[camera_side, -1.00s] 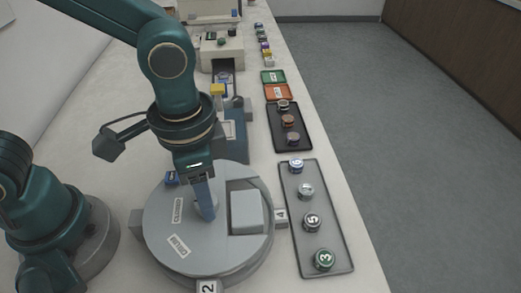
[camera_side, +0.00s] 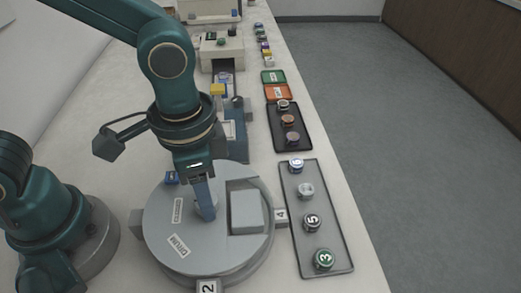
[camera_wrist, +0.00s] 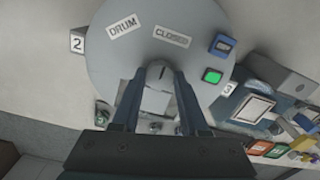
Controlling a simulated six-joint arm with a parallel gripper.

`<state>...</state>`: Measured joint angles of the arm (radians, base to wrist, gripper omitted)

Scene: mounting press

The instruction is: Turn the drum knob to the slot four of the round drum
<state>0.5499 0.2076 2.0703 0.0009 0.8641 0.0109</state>
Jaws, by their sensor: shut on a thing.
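The round drum (camera_side: 165,225) is a grey disc with labels "CLOSED" and "DRUM" on its top. It also fills the middle of the wrist view (camera_wrist: 105,60). The drum knob (camera_wrist: 155,78) stands near its centre, between my fingers. My gripper (camera_side: 206,205) points down and is shut on the knob; its fingers hide part of it. Number tags sit around the rim: tag 4 (camera_side: 281,214) at the right, tag 2 (camera_side: 208,287) at the front, and tag 3 (camera_wrist: 228,88) in the wrist view. A raised grey block (camera_side: 246,212) lies on the tag 4 side.
A tray with several numbered pucks (camera_side: 345,262) lies right of the drum. A dark tray (camera_side: 293,143) with pucks is behind it, then orange and green trays (camera_side: 273,77). A green button (camera_wrist: 212,76) and a blue part (camera_wrist: 222,45) are near the drum's edge.

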